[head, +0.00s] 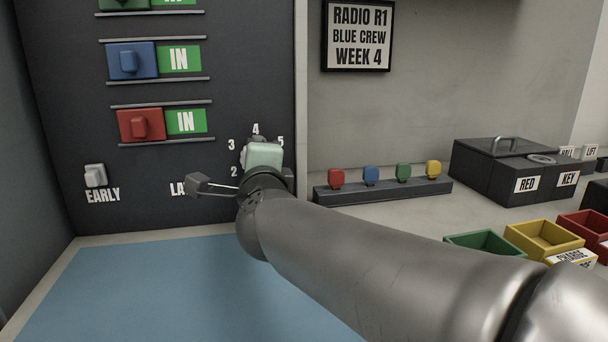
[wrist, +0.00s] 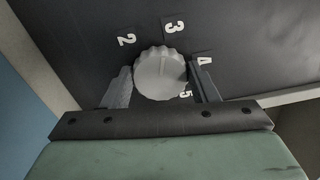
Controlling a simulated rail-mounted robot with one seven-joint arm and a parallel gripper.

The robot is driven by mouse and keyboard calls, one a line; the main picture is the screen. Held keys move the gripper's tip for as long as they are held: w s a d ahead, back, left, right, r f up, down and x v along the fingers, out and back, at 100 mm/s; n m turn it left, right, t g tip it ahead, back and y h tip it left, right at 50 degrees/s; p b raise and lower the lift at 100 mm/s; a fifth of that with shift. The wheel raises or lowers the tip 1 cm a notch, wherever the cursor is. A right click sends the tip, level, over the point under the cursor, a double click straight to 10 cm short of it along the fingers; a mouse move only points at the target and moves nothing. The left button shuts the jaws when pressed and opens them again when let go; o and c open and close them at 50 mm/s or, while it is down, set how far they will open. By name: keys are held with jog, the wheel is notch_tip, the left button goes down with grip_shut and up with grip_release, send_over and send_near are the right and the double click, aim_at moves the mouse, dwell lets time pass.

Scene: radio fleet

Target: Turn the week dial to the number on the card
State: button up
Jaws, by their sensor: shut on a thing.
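The week dial (wrist: 160,74) is a round grey knob with a ridged edge on the dark panel. White numbers 2, 3, 4 and 5 show around it in the wrist view. My gripper (wrist: 156,80) is shut on it, one finger on each side. In the head view the dial (head: 245,153) is mostly hidden behind my green-topped hand, with 2, 3, 4 and 5 visible around it. I cannot make out clearly which number the dial points to. The framed card (head: 357,36) on the wall reads RADIO R1, BLUE CREW, WEEK 4.
Left of the dial, the panel has a blue slider (head: 131,61) and a red slider (head: 141,124), both beside IN labels, and an EARLY switch (head: 95,175). A rack (head: 385,190) with coloured pegs, a black box (head: 500,165) and coloured bins (head: 541,236) stand right. The blue mat (head: 150,290) is clear.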

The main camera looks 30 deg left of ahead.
jog(key=m+b, duration=0.3)
jog(key=m, duration=0.3)
jog(key=m+b, duration=0.3)
jog(key=m, duration=0.4)
jog(key=shift+w+d+r+m+b, duration=0.1)
jog(key=shift+d+m+b, duration=0.05)
jog(key=shift+m+b, duration=0.2)
dwell(0.4)
jog(key=o, duration=1)
jog(key=shift+c, duration=0.2)
jog(key=v, duration=0.7)
jog(key=shift+s+p, duration=0.25)
jog(key=shift+p, duration=0.05)
